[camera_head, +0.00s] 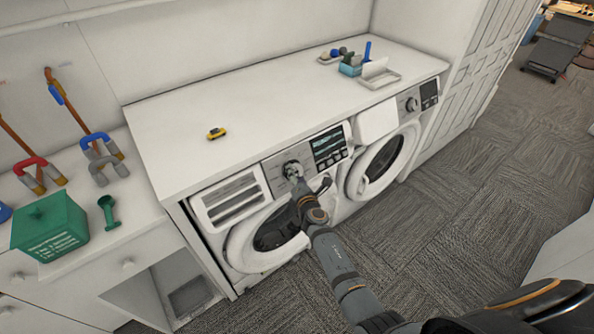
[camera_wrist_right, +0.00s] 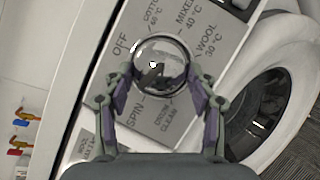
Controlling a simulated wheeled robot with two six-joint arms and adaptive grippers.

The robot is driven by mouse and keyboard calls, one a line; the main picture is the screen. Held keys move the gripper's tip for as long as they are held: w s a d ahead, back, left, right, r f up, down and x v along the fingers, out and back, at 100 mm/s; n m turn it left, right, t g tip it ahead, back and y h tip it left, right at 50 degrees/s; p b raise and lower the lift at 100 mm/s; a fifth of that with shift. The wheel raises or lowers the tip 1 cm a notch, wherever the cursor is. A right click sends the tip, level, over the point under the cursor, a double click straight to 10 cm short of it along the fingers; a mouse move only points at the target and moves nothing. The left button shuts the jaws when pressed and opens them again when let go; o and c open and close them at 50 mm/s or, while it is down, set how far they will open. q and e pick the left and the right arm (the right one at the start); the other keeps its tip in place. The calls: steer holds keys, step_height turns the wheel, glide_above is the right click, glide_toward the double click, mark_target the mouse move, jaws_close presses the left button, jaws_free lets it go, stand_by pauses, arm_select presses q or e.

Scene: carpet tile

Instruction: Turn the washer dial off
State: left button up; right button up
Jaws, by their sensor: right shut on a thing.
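The left washer (camera_head: 265,205) stands under the white counter, with a grey control panel on its front. Its round shiny dial (camera_wrist_right: 161,64) shows close up in the right wrist view, ringed by the labels OFF, COTTON, MIXED, WOOL, DRUM CLEAN and SPIN. My right gripper (camera_wrist_right: 158,88) has its fingers on both sides of the dial and is shut on it. In the head view my right gripper (camera_head: 293,174) covers most of the dial. I cannot make out the dial's pointer. My left gripper is not in view.
A second machine (camera_head: 385,150) stands to the right, with its own dial (camera_head: 411,104). A yellow toy car (camera_head: 216,133) and a tray (camera_head: 380,78) with small items are on the counter (camera_head: 270,90). A green box (camera_head: 50,230) is at left. The carpet floor (camera_head: 470,190) at right is clear.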

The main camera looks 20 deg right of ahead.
steer(key=m+g+p, duration=0.1)
steer(key=m+p, duration=0.1)
steer(key=p, duration=0.1)
steer(key=r+m+g+h+p, duration=0.1)
steer(key=m+p, duration=0.1)
steer(key=m, duration=0.1)
steer(key=m+g+p, duration=0.1)
steer(key=m+p, duration=0.2)
steer(key=shift+w+a+r+g+h+p, duration=0.15)
steer(key=shift+w+r+g+h+p, duration=0.05)
steer(key=shift+r+g+h+p, duration=0.1)
steer(key=m+g+p, duration=0.1)
steer(key=m+p, duration=0.1)
steer(key=shift+w+m, duration=0.1)
steer(key=shift+m, duration=0.3)
steer(key=shift+w+m+g+y+p, duration=0.1)
steer(key=shift+m+g+y+p, duration=0.3)
steer(key=shift+m+g+p, duration=0.65)
steer(key=shift+m+t+b, duration=0.25)
steer(key=shift+m+b, duration=0.05)
steer(key=shift+m, duration=0.15)
steer(key=o, duration=1.1)
steer(key=shift+o, duration=0.2)
